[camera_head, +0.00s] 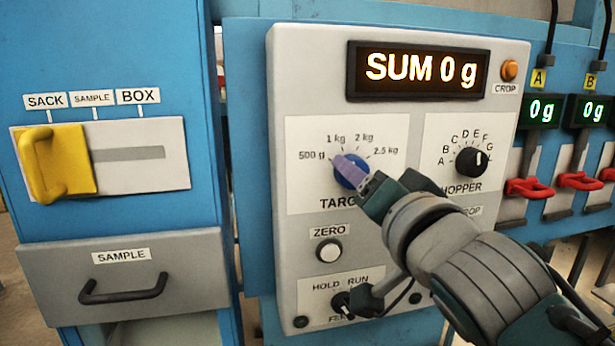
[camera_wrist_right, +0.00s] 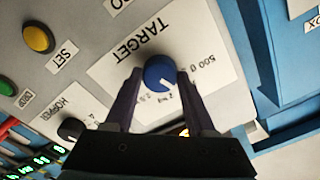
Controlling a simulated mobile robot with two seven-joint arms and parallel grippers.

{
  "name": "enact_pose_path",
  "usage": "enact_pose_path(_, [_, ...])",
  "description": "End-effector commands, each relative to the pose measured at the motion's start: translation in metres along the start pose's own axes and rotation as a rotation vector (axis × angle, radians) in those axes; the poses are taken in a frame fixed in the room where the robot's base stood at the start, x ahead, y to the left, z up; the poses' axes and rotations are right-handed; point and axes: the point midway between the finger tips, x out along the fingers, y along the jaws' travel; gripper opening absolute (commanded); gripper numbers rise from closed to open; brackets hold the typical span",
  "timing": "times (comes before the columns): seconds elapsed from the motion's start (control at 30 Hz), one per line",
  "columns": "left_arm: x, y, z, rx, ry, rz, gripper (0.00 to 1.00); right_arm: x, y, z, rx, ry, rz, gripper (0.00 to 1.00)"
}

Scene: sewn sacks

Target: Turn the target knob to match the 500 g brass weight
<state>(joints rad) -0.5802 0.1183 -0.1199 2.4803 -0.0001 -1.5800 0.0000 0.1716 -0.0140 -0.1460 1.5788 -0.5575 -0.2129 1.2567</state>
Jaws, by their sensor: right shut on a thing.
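The blue target knob (camera_head: 349,171) is on the grey control panel (camera_head: 400,45), with labels 500 g, 1 kg, 2 kg and 2.5 kg around it. My right gripper (camera_head: 350,173) has its fingers on both sides of the knob and is shut on it. In the right wrist view the knob (camera_wrist_right: 158,72) sits between the two dark fingers (camera_wrist_right: 160,98). Its white pointer mark faces the lower right there, between the 500 g and 2 kg labels; a finger covers part of the scale. No brass weight is in view. My left gripper is not in view.
The display (camera_head: 418,70) reads SUM 0 g. The hopper knob (camera_head: 472,161), zero button (camera_head: 328,250) and hold/run knob (camera_head: 342,303) are close by. A yellow slider (camera_head: 55,165) and sample drawer (camera_head: 150,275) are at left. Red levers (camera_head: 528,188) are at right.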

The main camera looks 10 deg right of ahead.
Motion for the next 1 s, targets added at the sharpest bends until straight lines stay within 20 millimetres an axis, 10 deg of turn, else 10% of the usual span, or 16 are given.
enact_pose_path(1.0, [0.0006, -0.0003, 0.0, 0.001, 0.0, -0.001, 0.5, 0.0, -0.0003, -0.0007, -0.536, 0.002, -0.001, 0.0])
